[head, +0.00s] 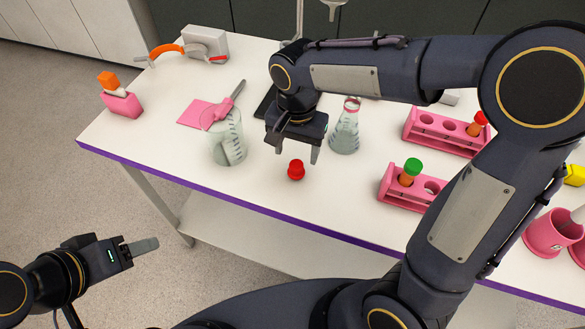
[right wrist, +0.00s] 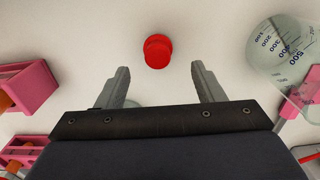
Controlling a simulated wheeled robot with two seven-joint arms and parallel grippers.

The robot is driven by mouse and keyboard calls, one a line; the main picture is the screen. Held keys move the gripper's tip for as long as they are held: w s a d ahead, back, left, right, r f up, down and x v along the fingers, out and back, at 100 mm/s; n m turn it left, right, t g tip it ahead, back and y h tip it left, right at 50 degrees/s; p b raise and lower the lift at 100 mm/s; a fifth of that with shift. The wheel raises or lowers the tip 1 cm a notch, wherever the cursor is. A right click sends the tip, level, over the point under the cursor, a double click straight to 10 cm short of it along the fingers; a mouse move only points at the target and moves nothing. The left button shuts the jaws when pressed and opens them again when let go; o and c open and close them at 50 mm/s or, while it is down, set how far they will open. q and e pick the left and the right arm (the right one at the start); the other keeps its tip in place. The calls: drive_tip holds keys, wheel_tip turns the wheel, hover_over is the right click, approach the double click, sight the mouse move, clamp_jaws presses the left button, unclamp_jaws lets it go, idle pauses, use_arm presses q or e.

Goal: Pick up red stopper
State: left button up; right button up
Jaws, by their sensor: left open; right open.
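The red stopper (head: 296,170) stands on the white table near its front edge in the head view. It also shows in the right wrist view (right wrist: 158,51), ahead of and between the fingertips. My right gripper (head: 297,154) is open and empty, just above and behind the stopper in the head view. Its two fingers are spread apart in the right wrist view (right wrist: 158,72), with the stopper not between them. My left gripper (head: 143,246) is off the table's front left side, away from the stopper; it is open.
A glass beaker (head: 227,143) stands left of the stopper and a conical flask (head: 345,132) right of it. Pink tube racks (head: 405,202) (head: 446,138) hold tubes further right. A pink block (head: 122,104) is at the left. The table's purple front edge (head: 250,213) is close.

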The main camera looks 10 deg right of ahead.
sight(297, 164)
drive_tip(key=f, duration=0.5)
drive_tip(key=shift+s, duration=0.3)
drive_tip(key=c, duration=1.1)
drive_tip(key=shift+o, duration=0.2)
